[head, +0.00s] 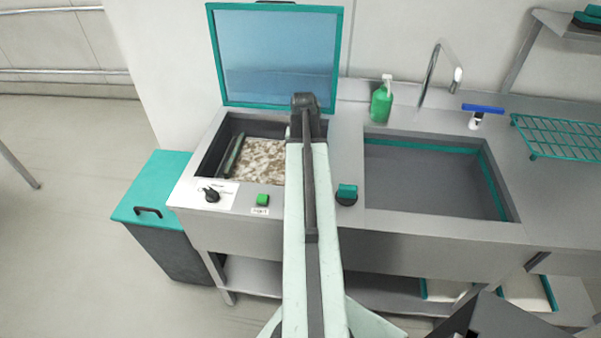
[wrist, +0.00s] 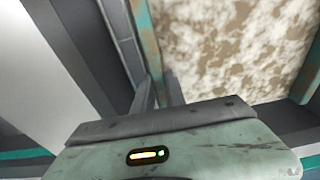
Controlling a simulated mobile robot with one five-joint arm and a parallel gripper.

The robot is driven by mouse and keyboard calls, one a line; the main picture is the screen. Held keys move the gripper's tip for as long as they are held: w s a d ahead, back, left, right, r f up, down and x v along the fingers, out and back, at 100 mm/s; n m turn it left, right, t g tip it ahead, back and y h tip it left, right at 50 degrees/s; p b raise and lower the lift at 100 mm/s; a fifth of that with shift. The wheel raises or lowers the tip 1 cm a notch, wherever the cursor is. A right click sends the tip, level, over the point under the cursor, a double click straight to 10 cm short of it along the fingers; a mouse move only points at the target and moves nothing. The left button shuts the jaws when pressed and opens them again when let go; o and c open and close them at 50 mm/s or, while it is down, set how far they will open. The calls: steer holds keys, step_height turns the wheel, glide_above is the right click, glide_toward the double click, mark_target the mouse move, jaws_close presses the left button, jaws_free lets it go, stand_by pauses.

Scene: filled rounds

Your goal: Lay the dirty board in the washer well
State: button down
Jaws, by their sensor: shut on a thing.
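The dirty board (head: 258,160) is pale with brown stains and shows inside the washer well (head: 207,161), left of my arm. My arm hides its right side. In the wrist view the stained board (wrist: 235,45) has a worn teal edge. My gripper (wrist: 158,92) is shut on that near edge. My fingertips are hidden behind my arm in the head view. I cannot tell whether the board rests on the well floor. The washer lid (head: 278,55), blue with a teal frame, stands open behind the well.
A sink basin (head: 430,180) lies right of my arm, with a tap (head: 432,75) and a green soap bottle (head: 381,103) behind it. A teal rack (head: 560,137) is at the right. A dark knob (head: 211,194) and green button (head: 262,199) sit on the washer's front. A teal-lidded bin (head: 160,190) stands left.

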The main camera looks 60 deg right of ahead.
step_height(320, 180, down, 4)
steer(key=b, duration=0.4)
steer(key=shift+r, duration=0.3)
steer(key=c, duration=1.8)
jaws_free()
steer(key=shift+f, duration=0.25)
steer(key=o, duration=0.4)
steer(key=shift+r, duration=0.1)
steer(key=shift+o, duration=0.2)
steer(key=r+p, duration=0.4)
steer(key=a+r+p, duration=0.1)
steer(key=r+p, duration=0.7)
steer(key=shift+s+a+r+p, duration=0.15)
steer(key=shift+s+r+p, duration=0.05)
steer(key=shift+s+p, duration=0.2)
steer(key=shift+f, duration=0.15)
